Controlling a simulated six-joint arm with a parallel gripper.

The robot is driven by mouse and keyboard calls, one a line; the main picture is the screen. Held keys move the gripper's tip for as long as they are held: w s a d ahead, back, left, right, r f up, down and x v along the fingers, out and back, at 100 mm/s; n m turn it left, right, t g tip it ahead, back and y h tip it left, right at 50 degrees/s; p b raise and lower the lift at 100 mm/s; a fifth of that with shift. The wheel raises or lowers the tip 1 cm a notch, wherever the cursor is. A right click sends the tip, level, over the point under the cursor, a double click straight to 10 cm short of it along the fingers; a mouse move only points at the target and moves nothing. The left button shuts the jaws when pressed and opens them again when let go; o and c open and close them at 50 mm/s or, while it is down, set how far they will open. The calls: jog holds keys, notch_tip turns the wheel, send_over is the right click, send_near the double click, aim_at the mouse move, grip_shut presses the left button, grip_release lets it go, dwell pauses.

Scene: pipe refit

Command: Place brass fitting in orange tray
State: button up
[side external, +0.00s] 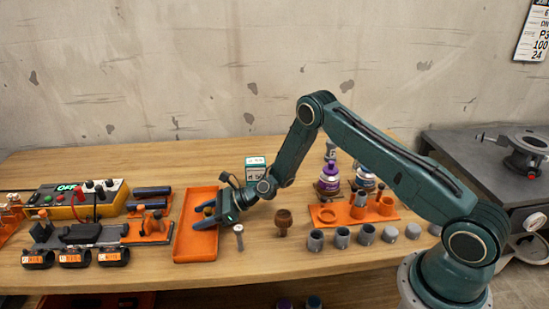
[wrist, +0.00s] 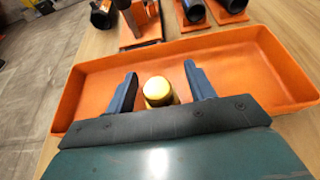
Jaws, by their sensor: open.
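The orange tray (side external: 196,247) lies on the wooden table, left of centre in the side view, and also fills much of the wrist view (wrist: 90,91). The brass fitting (wrist: 158,91) shows in the wrist view as a shiny yellow round end between my fingers. There is a gap on each side of it. It appears to be in the tray, but its lower part is hidden by my gripper's body. In the side view I cannot make it out. My gripper (wrist: 160,78) is open, with its fingers over the tray; in the side view it reaches in from the right (side external: 200,217).
A metal pin-like part (side external: 239,237) and a brown turned piece (side external: 283,222) stand right of the tray. Several grey pipe pieces (side external: 341,238) form a row before an orange holder (side external: 327,216). Orange-labelled black fittings (side external: 75,258) and a yellow meter box (side external: 75,207) are left.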

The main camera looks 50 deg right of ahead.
jog(key=shift+d+r, duration=0.1)
jog(key=shift+r, duration=0.1)
jog(key=v, duration=1.1)
jog(key=shift+s+d+r, duration=0.1)
jog(key=shift+s+d, duration=0.2)
jog(key=shift+r, duration=0.1)
jog(key=shift+a+r+n, duration=0.15)
jog(key=shift+r+n, duration=0.35)
jog(key=s+a+r+n+g+h, duration=0.2)
jog(key=s+r+n, duration=0.3)
jog(key=r+n, duration=0.35)
jog(key=s+a+r+n+g+h, duration=0.1)
jog(key=s+r+n+g+h, duration=0.1)
jog(key=s+r+n, duration=0.65)
jog(key=s+d+r+n+h, duration=0.2)
jog(key=s+r+n, duration=0.2)
jog(key=s, duration=0.6)
jog(key=s+d+r+n+h, duration=0.3)
jog(key=s+r, duration=0.3)
jog(key=s, duration=0.5)
jog(key=shift+s+n+h, duration=0.2)
jog(key=shift+n+h, duration=0.1)
jog(key=shift+n, duration=0.6)
